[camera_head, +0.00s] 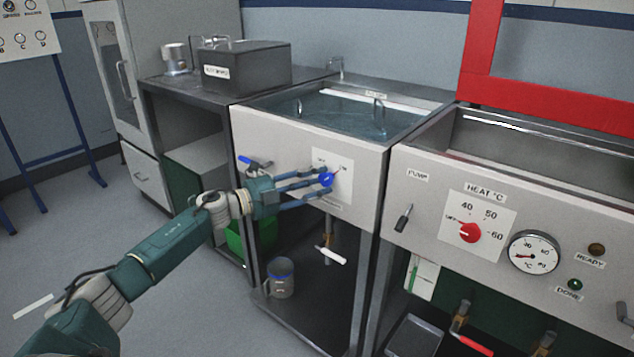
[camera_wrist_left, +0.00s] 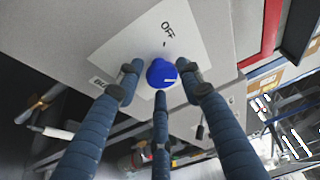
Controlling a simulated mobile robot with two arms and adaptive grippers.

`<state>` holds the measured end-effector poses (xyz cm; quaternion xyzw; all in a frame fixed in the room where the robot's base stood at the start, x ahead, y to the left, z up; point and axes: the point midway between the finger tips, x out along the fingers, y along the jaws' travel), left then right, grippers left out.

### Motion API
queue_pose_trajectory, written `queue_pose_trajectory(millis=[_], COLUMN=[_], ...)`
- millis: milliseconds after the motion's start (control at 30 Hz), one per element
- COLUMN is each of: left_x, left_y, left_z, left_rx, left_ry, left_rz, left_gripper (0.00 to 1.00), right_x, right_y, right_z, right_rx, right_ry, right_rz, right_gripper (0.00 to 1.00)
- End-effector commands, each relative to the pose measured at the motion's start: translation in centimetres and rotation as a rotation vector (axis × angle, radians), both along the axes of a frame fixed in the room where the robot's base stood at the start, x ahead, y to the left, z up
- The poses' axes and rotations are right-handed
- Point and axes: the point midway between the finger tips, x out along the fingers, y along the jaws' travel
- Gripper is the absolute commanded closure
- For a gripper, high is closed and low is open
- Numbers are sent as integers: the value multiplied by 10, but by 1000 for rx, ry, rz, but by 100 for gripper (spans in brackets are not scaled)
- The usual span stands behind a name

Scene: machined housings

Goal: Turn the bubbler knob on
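The blue bubbler knob (camera_head: 327,180) sits on a white label plate (camera_head: 344,163) on the front of the water-filled tank. Gaps seem to remain, and firm contact cannot be made out. My right gripper is in neither view.
A blue-handled valve (camera_head: 254,161) is left of the plate. A white-handled tap (camera_head: 330,255) hangs below the tank. The neighbouring tank on the right has a red heat knob (camera_head: 470,232), a pump switch (camera_head: 403,218) and a dial (camera_head: 533,252). A mug (camera_head: 280,279) stands on the lower shelf.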

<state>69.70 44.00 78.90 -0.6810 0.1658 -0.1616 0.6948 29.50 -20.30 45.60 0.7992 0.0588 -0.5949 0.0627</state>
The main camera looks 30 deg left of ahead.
Motion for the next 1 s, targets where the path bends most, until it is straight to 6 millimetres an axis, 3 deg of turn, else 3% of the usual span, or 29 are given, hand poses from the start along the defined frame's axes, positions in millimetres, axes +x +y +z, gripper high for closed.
queue_pose_trajectory(millis=[467, 1000], left_x=[-7, -83], left_y=[3, 41], left_z=[1, -1], left_rx=[-4, -3], left_ry=[0, 4], left_rz=[-2, -2], left_gripper=[49, 49], right_x=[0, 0], right_y=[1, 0], right_z=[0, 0], right_rx=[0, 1], right_ry=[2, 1], right_rz=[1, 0], right_gripper=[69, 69])
